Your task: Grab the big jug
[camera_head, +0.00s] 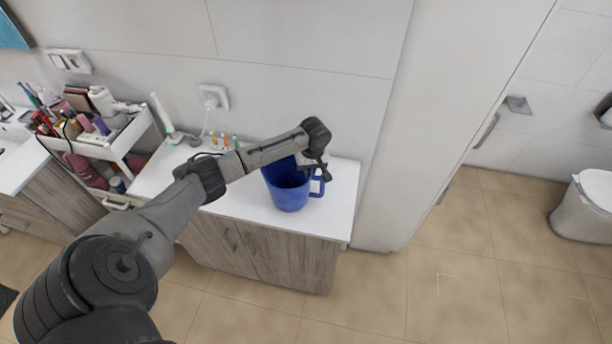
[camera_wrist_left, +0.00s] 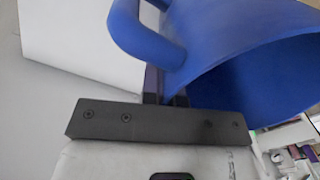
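The big jug (camera_head: 290,194) is blue, with a handle on its right side, and stands upright on the white top of a wood-fronted cabinet. My left arm reaches over the cabinet, and my left gripper (camera_head: 318,170) is at the jug's upper right, by the handle and rim. In the left wrist view the jug (camera_wrist_left: 225,45) fills the upper right, its open mouth facing the camera. The left gripper's fingers (camera_wrist_left: 166,92) are close together at the handle's join with the rim, apparently closed on it; their tips are hidden. My right gripper is not in view.
The cabinet top (camera_head: 335,205) is clear around the jug. An electric toothbrush (camera_head: 168,120) and small bottles stand at its back. A cart (camera_head: 125,145) full of cosmetics is at left. A tall white panel (camera_head: 450,110) rises at right.

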